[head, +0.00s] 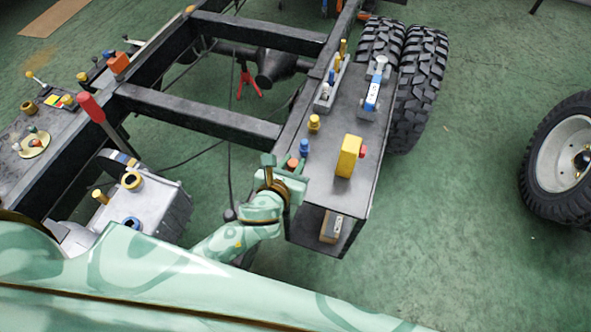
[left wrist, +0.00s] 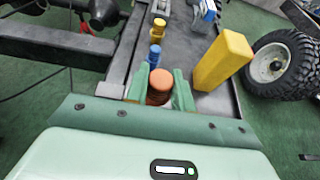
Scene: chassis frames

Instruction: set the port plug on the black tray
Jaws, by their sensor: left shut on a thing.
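My left gripper (head: 282,174) is shut on an orange round plug (head: 293,163), at the near left edge of a dark grey flat-topped box. In the left wrist view the orange plug (left wrist: 159,87) sits between the two green fingers. The fingers hide its lower part, so I cannot tell whether it touches the surface. A blue plug (head: 304,147) and a yellow plug (head: 314,123) stand in a row beyond it. A small dark tray (head: 70,110) with yellow and red pieces lies at the left; I cannot tell if it is the black tray. My right gripper is not in view.
A yellow block (head: 348,157) stands on the box top (head: 325,180), right of the gripper. Farther back are a grey tray (head: 323,104) and a blue-handled tool (head: 372,95).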

